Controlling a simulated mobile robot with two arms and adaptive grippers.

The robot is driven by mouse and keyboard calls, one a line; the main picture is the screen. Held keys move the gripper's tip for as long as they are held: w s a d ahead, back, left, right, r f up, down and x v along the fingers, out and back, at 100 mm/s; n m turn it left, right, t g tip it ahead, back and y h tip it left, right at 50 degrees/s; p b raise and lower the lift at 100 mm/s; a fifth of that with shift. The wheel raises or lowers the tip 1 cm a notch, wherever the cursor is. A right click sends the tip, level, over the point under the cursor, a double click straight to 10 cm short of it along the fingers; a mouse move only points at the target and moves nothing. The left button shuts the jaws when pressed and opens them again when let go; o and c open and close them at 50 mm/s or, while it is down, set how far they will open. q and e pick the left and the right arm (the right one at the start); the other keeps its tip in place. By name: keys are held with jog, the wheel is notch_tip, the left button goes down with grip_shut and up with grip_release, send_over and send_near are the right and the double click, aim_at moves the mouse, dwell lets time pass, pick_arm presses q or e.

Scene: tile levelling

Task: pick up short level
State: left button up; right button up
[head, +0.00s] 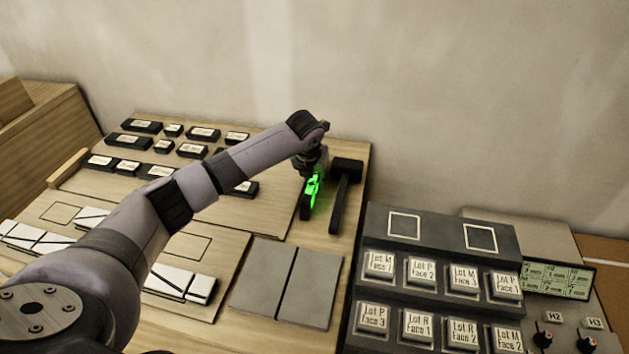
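The short level appears to be the small dark bar (306,208) with a bright green upper part, at the right side of the wooden board. My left arm reaches in from the left, and its gripper (313,172) points down right over the green part. The wrist and the small size hide the fingertips, so I cannot tell whether they are open or closed on the bar. My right gripper is not in view.
A black mallet (342,192) stands close to the right of the bar. Several black labelled blocks (203,134) lie at the back left. Two grey tiles (265,276) lie in front. A dark stepped rack (385,243) with labelled tiles is at the right. A wall stands behind.

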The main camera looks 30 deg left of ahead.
pick_arm(q)
jog(key=shift+x, duration=0.95)
grip_shut()
jog(key=shift+r, duration=0.1)
